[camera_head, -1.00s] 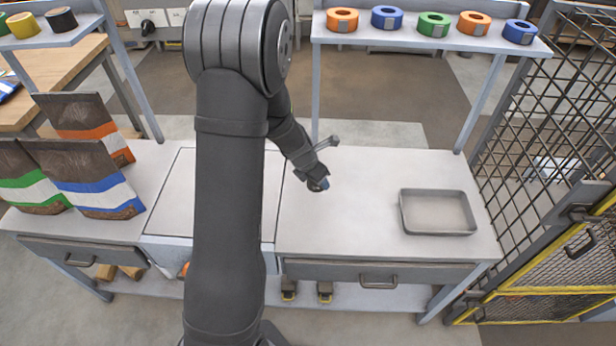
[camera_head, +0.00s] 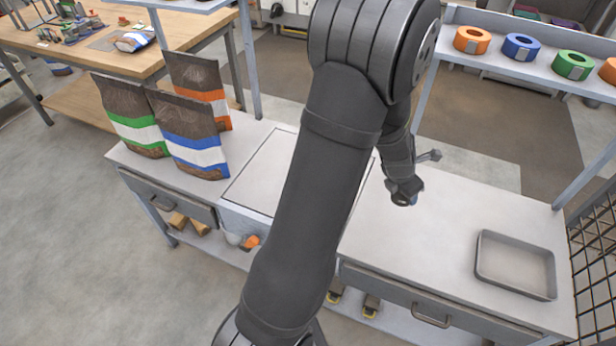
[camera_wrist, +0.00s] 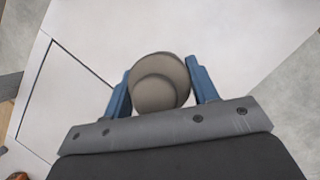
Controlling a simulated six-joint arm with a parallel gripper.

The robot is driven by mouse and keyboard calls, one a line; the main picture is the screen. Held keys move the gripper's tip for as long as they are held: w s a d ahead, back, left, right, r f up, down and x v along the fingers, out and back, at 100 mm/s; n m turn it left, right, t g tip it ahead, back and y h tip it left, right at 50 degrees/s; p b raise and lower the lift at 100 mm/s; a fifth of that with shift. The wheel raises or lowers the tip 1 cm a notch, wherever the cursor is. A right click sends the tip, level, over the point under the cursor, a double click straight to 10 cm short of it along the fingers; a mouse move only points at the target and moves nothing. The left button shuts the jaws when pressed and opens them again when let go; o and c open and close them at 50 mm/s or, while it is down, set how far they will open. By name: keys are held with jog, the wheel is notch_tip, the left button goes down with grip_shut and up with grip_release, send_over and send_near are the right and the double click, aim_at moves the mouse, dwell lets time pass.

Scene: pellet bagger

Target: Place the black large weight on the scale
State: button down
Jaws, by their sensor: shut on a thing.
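My gripper (camera_head: 403,199) hangs over the bench just right of the scale, pointing down. In the wrist view my gripper (camera_wrist: 160,92) has its blue fingers shut on a rounded, stepped weight (camera_wrist: 160,84). The weight looks grey-brown there rather than black. It is mostly hidden in the head view. The scale appears to be the flat, pale square plate (camera_head: 262,178) set in the bench; my arm hides part of it. The plate (camera_wrist: 65,95) also shows at the left of the wrist view, beside the weight.
Several pellet bags (camera_head: 190,138) stand on the bench left of the plate. An empty grey metal tray (camera_head: 515,264) lies at the right end. A raised shelf with coloured tape rolls (camera_head: 521,47) runs along the back right. The bench between plate and tray is clear.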

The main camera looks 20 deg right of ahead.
jog(key=w+a+f+n+t+y, duration=0.1)
jog(key=w+a+n, duration=0.4)
jog(key=w, duration=0.5)
jog(key=w+a+f+n+t, duration=0.2)
jog(key=w+a, duration=0.6)
jog(key=w, duration=0.1)
jog(key=shift+d+f, duration=0.1)
jog(key=shift+f, duration=3.45)
jog(key=shift+f, duration=0.15)
jog(key=c, duration=0.6)
grip_release()
jog(key=shift+o, duration=0.2)
jog(key=v, duration=1.2)
jog(key=shift+r, duration=0.2)
jog(key=shift+w+d+f, duration=0.1)
jog(key=shift+w+d, duration=0.05)
jog(key=shift+w, duration=0.05)
